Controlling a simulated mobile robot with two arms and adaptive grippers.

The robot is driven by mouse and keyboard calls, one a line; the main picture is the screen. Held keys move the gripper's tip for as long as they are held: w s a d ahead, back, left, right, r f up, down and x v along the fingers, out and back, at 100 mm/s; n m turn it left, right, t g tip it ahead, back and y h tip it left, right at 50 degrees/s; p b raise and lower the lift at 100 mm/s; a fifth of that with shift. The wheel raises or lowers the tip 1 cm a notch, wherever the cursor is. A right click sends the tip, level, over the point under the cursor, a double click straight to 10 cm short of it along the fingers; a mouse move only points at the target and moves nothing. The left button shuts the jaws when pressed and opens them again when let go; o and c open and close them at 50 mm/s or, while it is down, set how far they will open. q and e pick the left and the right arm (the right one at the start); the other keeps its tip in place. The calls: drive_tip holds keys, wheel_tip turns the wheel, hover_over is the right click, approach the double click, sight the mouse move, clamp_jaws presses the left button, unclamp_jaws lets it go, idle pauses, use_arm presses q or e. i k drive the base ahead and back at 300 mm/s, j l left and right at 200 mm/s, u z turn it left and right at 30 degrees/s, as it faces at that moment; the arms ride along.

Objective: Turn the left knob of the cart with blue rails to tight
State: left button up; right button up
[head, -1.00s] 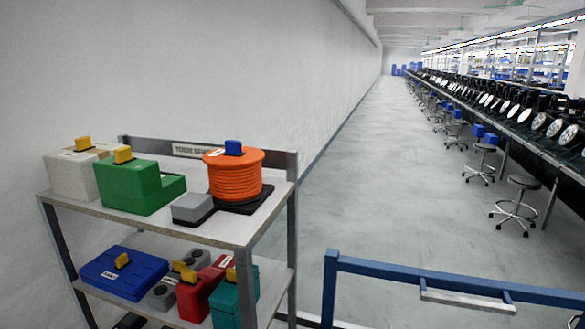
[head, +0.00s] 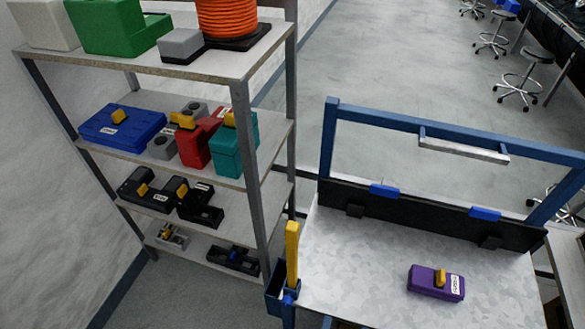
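The cart with blue rails (head: 342,170) stands at the right, with a grey speckled top. A black bar (head: 420,212) runs across its back. Two blue pieces that look like the knobs sit on the bar's upper edge: the left knob (head: 384,191) and the right knob (head: 485,213). Both look roughly lengthwise along the bar; their exact setting is too small to tell. A dark block hangs on the bar's front below each one. Neither of my grippers is in view.
A purple box (head: 436,283) with a yellow handle lies on the cart top. A yellow bar (head: 292,253) stands upright in a blue holder at the cart's left corner. A grey shelf rack (head: 240,121) with boxes stands close at the left. Open floor (head: 400,95) lies behind the cart.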

sight(287, 301)
drive_tip(key=z, duration=1.3)
drive_tip(key=k+j+u, duration=0.45)
drive_tip(key=j+u, duration=0.25)
drive_tip(key=l, duration=0.1)
